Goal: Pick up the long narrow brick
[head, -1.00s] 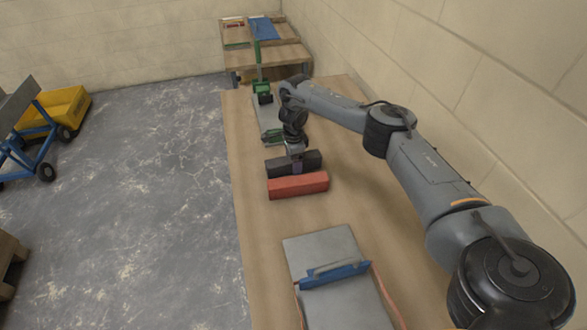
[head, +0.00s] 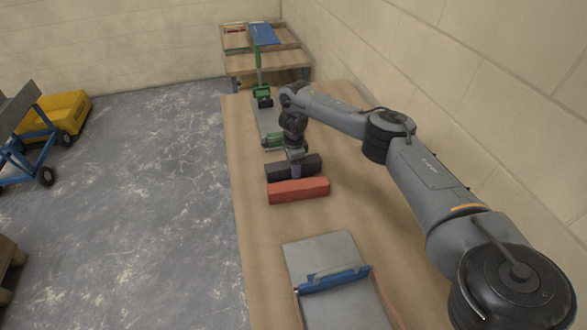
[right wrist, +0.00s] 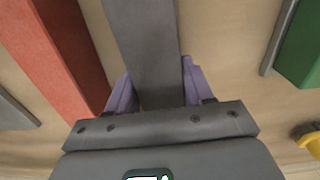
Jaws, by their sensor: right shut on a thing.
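A long, narrow dark grey brick (head: 279,172) lies crosswise on the wooden bench, close behind a red brick (head: 299,190) of similar length. My right gripper (head: 296,170) comes down over the middle of the dark brick. In the right wrist view its two purple fingers (right wrist: 157,92) stand on either side of the dark brick (right wrist: 144,40), shut on it. The red brick (right wrist: 62,50) lies alongside to the left there, apart from the fingers. I cannot tell any gap under the dark brick. My left gripper is in neither view.
A grey slab with a blue-handled tool (head: 334,280) lies at the near end of the bench (head: 250,235). Green clamp-like gear (head: 264,97) stands on a plate behind the bricks. A block wall (head: 450,80) runs along the right. A yellow tub (head: 62,112) stands left on the floor.

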